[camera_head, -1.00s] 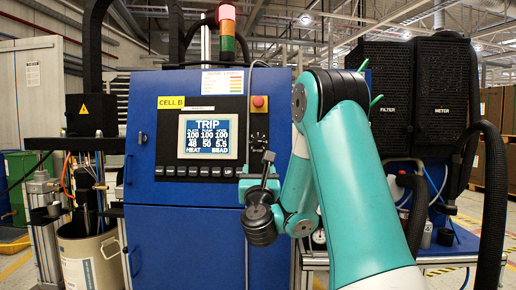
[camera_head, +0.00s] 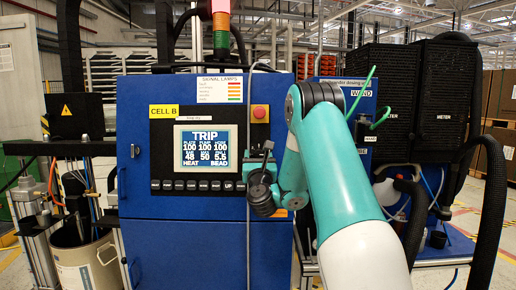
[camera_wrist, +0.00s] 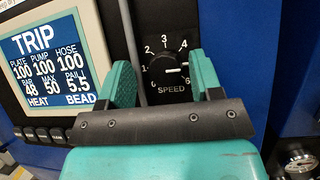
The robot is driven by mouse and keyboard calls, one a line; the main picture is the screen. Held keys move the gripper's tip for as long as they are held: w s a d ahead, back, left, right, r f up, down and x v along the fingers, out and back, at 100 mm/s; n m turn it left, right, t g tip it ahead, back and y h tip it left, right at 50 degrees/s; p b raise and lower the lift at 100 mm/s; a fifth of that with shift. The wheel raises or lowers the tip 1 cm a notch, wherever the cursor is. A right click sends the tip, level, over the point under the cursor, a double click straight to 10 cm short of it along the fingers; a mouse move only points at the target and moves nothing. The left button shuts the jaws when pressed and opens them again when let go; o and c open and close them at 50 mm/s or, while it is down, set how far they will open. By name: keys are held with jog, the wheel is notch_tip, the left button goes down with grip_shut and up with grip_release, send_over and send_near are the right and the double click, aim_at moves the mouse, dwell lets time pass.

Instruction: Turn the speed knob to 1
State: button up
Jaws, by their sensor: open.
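The speed knob (camera_wrist: 171,68) is a round black dial on a black plate, with a scale from 0 to 6 and the word SPEED below it. Its white mark points right, near the 5. My gripper (camera_wrist: 160,62) is open, with one teal finger left of the dial and the other at its right. The fingers look apart from the knob; their depth to it is hard to tell. In the head view my gripper (camera_head: 264,160) is in front of the panel, right of the button row, and it hides the knob there.
The screen (camera_head: 206,145) reads TRIP, with the button row (camera_head: 197,185) under it. A red stop button (camera_head: 260,112) sits above the knob area. A grey vertical conduit (camera_wrist: 132,45) runs close left of the dial. A gauge (camera_wrist: 299,162) shows at lower right.

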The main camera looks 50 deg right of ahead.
jog(key=shift+d, duration=0.3)
jog(key=c, duration=0.9)
